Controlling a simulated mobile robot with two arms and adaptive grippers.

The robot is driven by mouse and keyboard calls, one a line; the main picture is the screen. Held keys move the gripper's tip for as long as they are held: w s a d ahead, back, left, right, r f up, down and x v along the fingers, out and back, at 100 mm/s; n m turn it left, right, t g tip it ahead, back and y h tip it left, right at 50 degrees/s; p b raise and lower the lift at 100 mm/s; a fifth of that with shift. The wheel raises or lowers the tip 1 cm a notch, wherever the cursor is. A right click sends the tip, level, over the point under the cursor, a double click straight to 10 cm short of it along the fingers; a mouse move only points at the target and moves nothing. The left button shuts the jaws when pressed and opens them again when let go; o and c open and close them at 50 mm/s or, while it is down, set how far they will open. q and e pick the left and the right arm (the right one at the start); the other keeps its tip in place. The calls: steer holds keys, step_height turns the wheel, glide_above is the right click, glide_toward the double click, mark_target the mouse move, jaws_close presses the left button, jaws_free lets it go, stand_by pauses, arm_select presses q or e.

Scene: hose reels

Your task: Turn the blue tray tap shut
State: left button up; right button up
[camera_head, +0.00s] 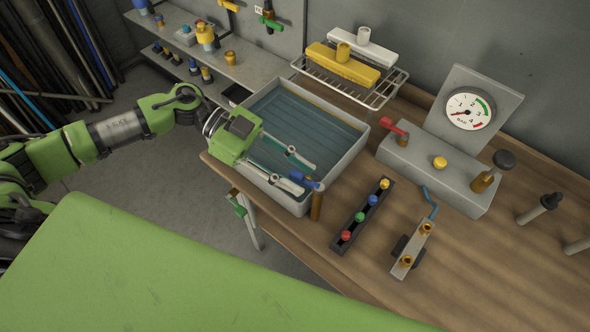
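The blue tray tap (311,184) has a blue lever on a brown post at the front right corner of the grey tray (346,160). My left gripper (305,179) reaches over the tray from the left, with its two fingers spread apart. The blue lever lies at the fingertips, partly between them; whether either finger touches it I cannot tell. My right gripper is not in view.
A rack of coloured knobs (352,225) and a small brass-fitted manifold (413,248) lie to the right on the wooden bench. Behind stand a gauge block (425,170) with a red lever and a wire rack (387,92). A green surface (180,270) fills the foreground.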

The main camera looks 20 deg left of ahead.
arm_select(q)
steer(key=c, duration=0.6)
jaws_close()
steer(key=shift+w+d+f+m+g+b, duration=0.1)
steer(key=shift+w+m+g+b, duration=0.25)
steer(key=shift+m+g, duration=0.25)
steer(key=shift+w+d+m+g+b, duration=0.1)
steer(key=shift+w+m+g+b, duration=0.25)
steer(key=shift+m+g, duration=0.25)
steer(key=shift+w+a+m+g+y, duration=0.1)
steer(key=shift+m+g+y, duration=0.3)
steer(key=shift+g, duration=0.2)
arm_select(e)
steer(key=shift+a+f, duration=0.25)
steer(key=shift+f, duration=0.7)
arm_select(q)
steer(key=o, duration=0.7)
jaws_free()
